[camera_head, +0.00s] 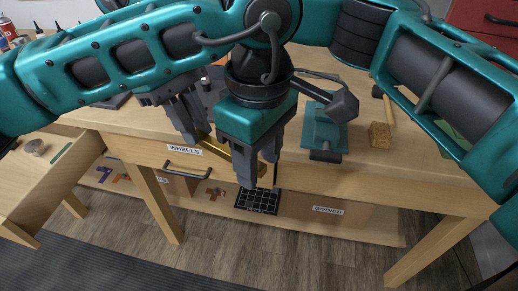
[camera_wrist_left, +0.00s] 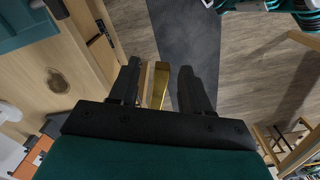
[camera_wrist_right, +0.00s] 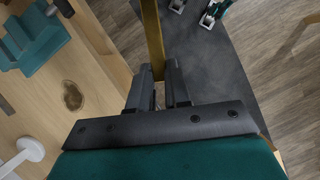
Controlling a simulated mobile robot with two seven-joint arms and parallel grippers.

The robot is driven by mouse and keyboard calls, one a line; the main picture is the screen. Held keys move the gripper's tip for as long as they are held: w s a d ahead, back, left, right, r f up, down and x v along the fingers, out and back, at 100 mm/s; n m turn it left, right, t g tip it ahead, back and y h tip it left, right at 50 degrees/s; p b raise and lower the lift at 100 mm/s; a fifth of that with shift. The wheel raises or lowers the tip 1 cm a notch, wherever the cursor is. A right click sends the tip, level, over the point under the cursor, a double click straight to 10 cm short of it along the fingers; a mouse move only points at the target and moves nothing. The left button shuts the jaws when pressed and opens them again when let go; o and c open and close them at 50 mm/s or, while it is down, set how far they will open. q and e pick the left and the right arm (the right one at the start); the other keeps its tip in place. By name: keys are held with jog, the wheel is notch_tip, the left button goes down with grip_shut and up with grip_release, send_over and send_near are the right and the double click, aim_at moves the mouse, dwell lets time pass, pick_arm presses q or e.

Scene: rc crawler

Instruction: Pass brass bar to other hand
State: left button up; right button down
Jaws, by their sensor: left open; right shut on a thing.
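The brass bar (camera_head: 222,153) is held in the air in front of the workbench's front edge. My right gripper (camera_head: 193,132), further left in the head view, is shut on one end of it. The bar runs out from between the right fingertips in the right wrist view (camera_wrist_right: 152,35). My left gripper (camera_head: 258,174) points down at the bar's other end, open. In the left wrist view the bar (camera_wrist_left: 160,85) lies between the two spread left fingers (camera_wrist_left: 158,80). Whether either finger touches it cannot be told.
The workbench (camera_head: 440,176) carries a teal vise (camera_head: 322,132) and a cork block (camera_head: 380,136) to the right. A drawer labelled WHEELS (camera_head: 185,170) is below the grippers. An open drawer (camera_head: 45,185) juts out at left. A lower shelf holds a black gridded tray (camera_head: 258,201).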

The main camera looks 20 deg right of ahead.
pick_arm(q)
grip_shut()
pick_arm(e)
jog(key=c, duration=1)
grip_release()
